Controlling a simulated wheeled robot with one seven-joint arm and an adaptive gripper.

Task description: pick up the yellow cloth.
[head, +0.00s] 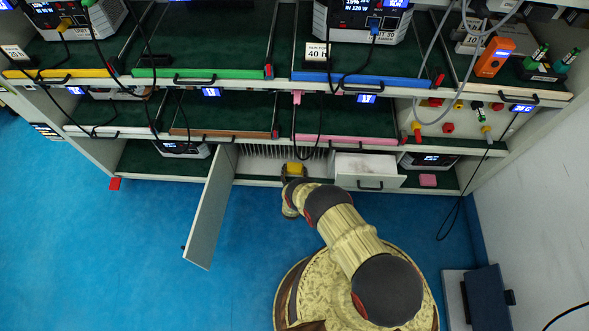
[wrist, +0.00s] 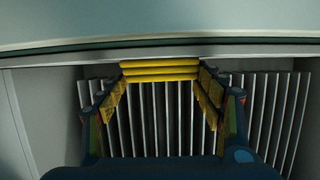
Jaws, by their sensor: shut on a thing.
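The yellow cloth (wrist: 160,69) shows in the wrist view as a folded stack of layers between the far ends of my fingers. My gripper (wrist: 161,80) is shut on it, with one finger at each side. In the head view a small yellow patch (head: 295,168) shows at the end of my arm, inside the open lower cabinet bay. My gripper (head: 292,178) is small and partly hidden there by my wrist. Whether the cloth touches the surface under it cannot be told.
The open cabinet door (head: 212,208) stands out on the left of the bay. An open white drawer (head: 368,170) juts out on the right. Grey slats (wrist: 270,110) line the bay. A shelf edge (wrist: 160,52) crosses close beyond the cloth. Blue floor (head: 130,250) is clear at left.

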